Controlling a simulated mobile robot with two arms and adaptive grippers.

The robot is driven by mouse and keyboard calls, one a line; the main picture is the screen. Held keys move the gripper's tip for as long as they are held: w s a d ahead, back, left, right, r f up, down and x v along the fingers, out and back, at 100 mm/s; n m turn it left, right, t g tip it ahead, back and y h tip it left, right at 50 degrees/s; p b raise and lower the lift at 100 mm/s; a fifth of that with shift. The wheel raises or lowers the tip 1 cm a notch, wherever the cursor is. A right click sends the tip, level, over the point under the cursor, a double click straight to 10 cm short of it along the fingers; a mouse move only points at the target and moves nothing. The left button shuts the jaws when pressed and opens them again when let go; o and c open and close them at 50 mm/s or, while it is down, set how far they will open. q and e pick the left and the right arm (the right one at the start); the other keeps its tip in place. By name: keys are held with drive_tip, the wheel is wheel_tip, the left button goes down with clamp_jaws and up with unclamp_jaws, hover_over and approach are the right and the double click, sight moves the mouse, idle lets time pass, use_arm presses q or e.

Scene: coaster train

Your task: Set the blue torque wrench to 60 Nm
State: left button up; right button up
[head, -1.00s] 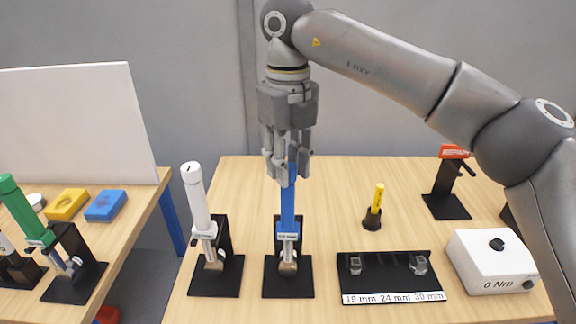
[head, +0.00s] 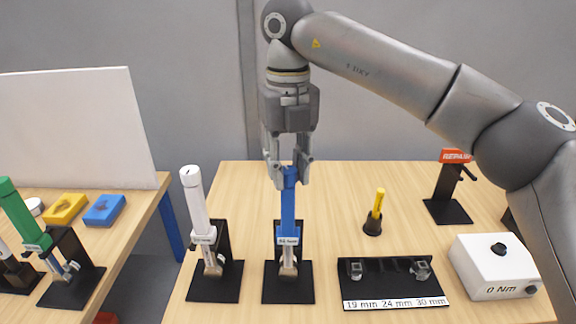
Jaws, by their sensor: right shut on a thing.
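The blue torque wrench (head: 288,212) stands upright in a black stand (head: 307,281) on the table. A small white label on its lower part carries text too small to read surely. My right gripper (head: 288,174) points down from above and is shut on the top end of the blue handle. Its fingers hide part of that top end. My left gripper is not in view.
A white torque wrench (head: 197,205) stands close on the left. On the right are a socket tray (head: 393,304), a yellow-handled tool (head: 378,204), a white box (head: 497,265) reading 0 Nm and a red tool on a black stand (head: 448,212). A green wrench (head: 20,208) stands on the left table.

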sight(289, 170)
drive_tip(key=o, duration=1)
drive_tip(key=shift+r, duration=0.15)
wheel_tip(289, 170, up, 12)
